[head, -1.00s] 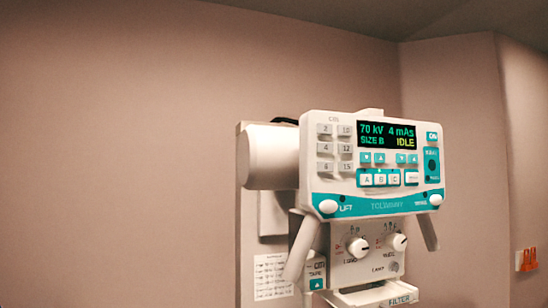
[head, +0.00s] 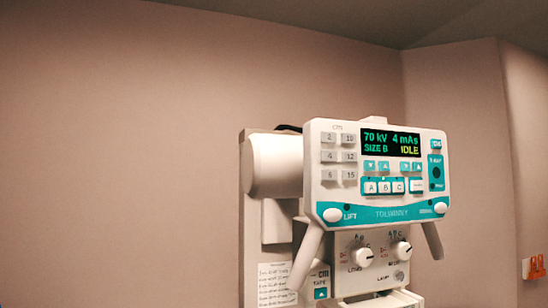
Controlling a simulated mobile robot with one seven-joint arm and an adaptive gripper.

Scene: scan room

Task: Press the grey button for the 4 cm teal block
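A white control head (head: 316,190) with a teal lower band hangs from a wall-side column. On its left side, under a "cm" label, grey buttons stand in two columns. The left column holds the grey button marked 2 (head: 328,138), the one marked 4 (head: 328,156) and the one marked 6 (head: 329,174). The right column seems to read 10, 12 and 15. The display (head: 390,143) reads 70 kV, 4 mAs, SIZE B, IDLE. No separate teal block shows. My gripper is not in view.
Teal buttons (head: 370,166) and white A, B, C keys (head: 384,186) sit right of the grey ones. Two knobs (head: 362,256) are below. Slanted white handles (head: 307,255) project downward. A paper list (head: 276,284) is at lower left. The space left of the column is bare wall.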

